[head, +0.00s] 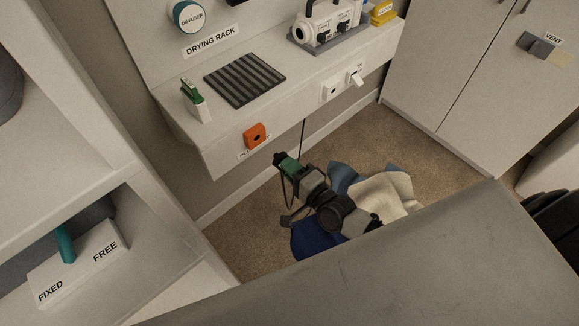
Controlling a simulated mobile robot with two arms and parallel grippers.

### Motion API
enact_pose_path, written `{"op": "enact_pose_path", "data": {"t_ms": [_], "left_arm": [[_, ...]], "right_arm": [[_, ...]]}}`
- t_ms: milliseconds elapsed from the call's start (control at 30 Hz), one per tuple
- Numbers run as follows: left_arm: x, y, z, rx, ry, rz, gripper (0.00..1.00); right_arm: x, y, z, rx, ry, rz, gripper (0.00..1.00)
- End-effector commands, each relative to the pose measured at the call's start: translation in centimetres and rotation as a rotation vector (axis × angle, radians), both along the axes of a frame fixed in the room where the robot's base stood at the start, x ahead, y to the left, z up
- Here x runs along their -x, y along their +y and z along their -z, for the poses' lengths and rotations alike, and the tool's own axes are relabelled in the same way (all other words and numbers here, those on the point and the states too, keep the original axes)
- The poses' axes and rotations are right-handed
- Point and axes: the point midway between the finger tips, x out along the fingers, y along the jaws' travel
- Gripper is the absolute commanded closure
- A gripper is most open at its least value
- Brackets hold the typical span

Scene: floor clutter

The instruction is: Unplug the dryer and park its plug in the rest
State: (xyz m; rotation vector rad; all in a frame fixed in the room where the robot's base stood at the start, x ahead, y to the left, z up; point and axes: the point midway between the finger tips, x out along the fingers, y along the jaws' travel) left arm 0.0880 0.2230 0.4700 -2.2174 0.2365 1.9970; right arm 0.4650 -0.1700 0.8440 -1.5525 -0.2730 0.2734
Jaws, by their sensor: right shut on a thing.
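The white dryer (322,22) stands on a grey base at the back right of the shelf. An orange square holder (255,135) with a dark hole, seemingly the plug rest, is on the shelf's front face; its label is mostly unreadable. A white wall socket (332,90) is farther right on that face, beside a white protruding switch-like part (355,77). My right gripper (284,163) is shut on a small dark thing, seemingly the plug (279,157), below and right of the orange holder and apart from it. A thin dark cord hangs nearby. My left gripper is out of view.
A ribbed black drying rack (245,80) and a green-white bottle (196,101) are on the shelf. Blue and cream cloths (385,195) lie on the carpet under my right arm. A grey surface (430,265) fills the front. A cabinet (470,70) stands right.

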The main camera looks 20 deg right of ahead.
Motion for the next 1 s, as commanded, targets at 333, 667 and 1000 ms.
{"op": "enact_pose_path", "data": {"t_ms": [333, 667, 1000], "left_arm": [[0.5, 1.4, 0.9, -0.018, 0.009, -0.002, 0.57], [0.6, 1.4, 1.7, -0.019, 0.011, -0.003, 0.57], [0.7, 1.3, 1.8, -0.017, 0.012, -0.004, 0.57]], "right_arm": [[-2.5, 0.9, 0.1, -0.002, -0.002, 0.001, 1.0], [-4.9, 1.8, 0.0, -0.001, -0.002, 0.001, 1.0], [-5.4, 2.0, 0.0, 0.0, -0.001, 0.0, 1.0]]}}
